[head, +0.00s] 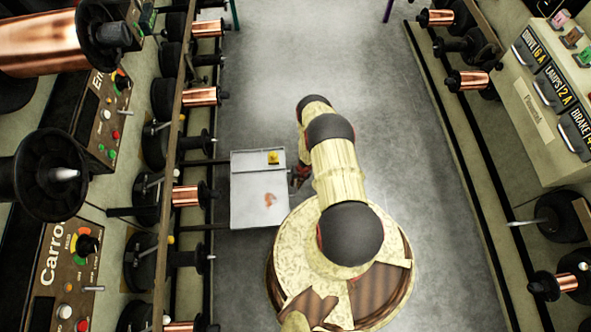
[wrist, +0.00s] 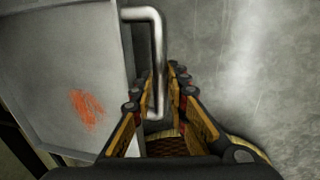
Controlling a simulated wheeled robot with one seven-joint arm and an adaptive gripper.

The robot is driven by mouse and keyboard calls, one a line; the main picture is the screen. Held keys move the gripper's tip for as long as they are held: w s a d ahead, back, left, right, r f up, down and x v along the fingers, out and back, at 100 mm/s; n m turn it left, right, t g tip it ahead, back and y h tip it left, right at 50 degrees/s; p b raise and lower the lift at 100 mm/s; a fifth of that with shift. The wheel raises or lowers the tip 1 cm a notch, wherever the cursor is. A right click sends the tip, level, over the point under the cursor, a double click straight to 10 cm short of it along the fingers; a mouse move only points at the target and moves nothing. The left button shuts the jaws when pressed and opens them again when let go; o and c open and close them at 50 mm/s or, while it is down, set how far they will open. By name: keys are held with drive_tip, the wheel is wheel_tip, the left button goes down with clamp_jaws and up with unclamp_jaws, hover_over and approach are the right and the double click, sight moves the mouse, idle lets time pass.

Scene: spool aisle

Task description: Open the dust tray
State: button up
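The dust tray appears as a pale grey, flat-topped box (head: 250,190) at the left of the aisle, with a yellow label and an orange smear on top. The wrist view shows part of its grey top (wrist: 55,75) with the smear. Its metal bar handle (wrist: 157,40) stands out from the right side. My gripper (head: 302,176) is at that right side. In the wrist view my gripper's fingers (wrist: 161,72) are on either side of the handle bar, close against it, and look shut on it. The exact contact is partly hidden by the fingers.
A rack with copper spools (head: 187,196) runs along the left, and dark rails reach from it to the box. Another spool rack (head: 470,80) and a switch panel (head: 548,100) stand at the right. The grey floor (head: 310,60) ahead is clear.

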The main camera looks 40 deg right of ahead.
drive_tip(key=o, duration=0.4)
drive_tip(key=shift+d+r, duration=0.2)
drive_tip(key=shift+r, duration=0.65)
wheel_tip(320, 180, up, 10)
drive_tip(key=s+d, duration=0.1)
drive_tip(key=shift+d, duration=0.2)
drive_tip(key=shift+s, duration=0.1)
idle(0.3)
